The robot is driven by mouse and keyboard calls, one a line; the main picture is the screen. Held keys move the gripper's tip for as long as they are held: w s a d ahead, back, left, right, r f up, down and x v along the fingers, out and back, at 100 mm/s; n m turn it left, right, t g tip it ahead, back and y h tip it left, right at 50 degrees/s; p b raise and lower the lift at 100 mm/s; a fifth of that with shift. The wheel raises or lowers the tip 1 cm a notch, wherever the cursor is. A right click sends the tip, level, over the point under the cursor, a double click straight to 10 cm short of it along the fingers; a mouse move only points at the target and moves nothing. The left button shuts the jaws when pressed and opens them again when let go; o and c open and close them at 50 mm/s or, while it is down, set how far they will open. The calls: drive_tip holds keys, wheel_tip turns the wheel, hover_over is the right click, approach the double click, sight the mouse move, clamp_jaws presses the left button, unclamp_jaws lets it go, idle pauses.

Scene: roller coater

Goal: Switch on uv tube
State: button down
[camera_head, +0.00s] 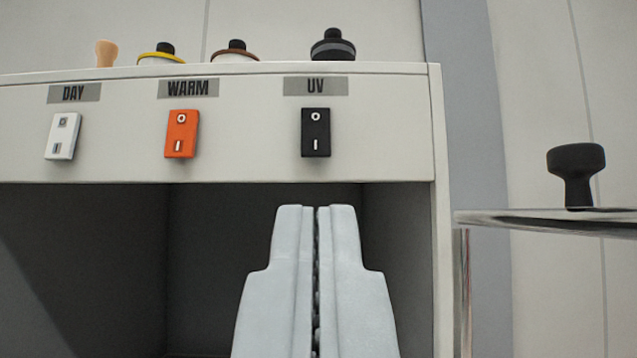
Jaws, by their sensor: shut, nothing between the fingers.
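The black UV rocker switch (315,133) is on the white front panel under a grey label reading UV (316,86). It has an O mark at the top and an I mark at the bottom. I cannot tell for sure which end is pressed in. My gripper (316,208) is shut and empty. In the picture its fingertips are just below the UV switch, in front of the dark opening under the panel. No contact with the switch shows. The UV tube itself is not identifiable in view.
An orange switch (181,134) under WARM and a white switch (62,136) under DAY sit to the left. Several knob-like items, including a black one (333,46), stand on top. A side table (530,217) at right holds a black knobbed object (577,172).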

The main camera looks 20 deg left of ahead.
sight(315, 146)
drive_tip(key=x, duration=0.3)
drive_tip(key=f+x, duration=0.1)
drive_tip(key=x, duration=0.3)
drive_tip(key=w+x, duration=0.1)
drive_tip(key=x, duration=0.3)
drive_tip(key=shift+w+a+f, duration=0.1)
drive_tip(key=shift+a+f, duration=0.05)
drive_tip(key=shift+a, duration=0.05)
drive_tip(key=shift+w+a, duration=0.25)
drive_tip(key=shift+w, duration=0.55)
drive_tip(key=shift+w+a+f, duration=0.1)
drive_tip(key=shift+w+f, duration=0.05)
drive_tip(key=shift+w, duration=0.15)
drive_tip(key=shift+s, duration=0.1)
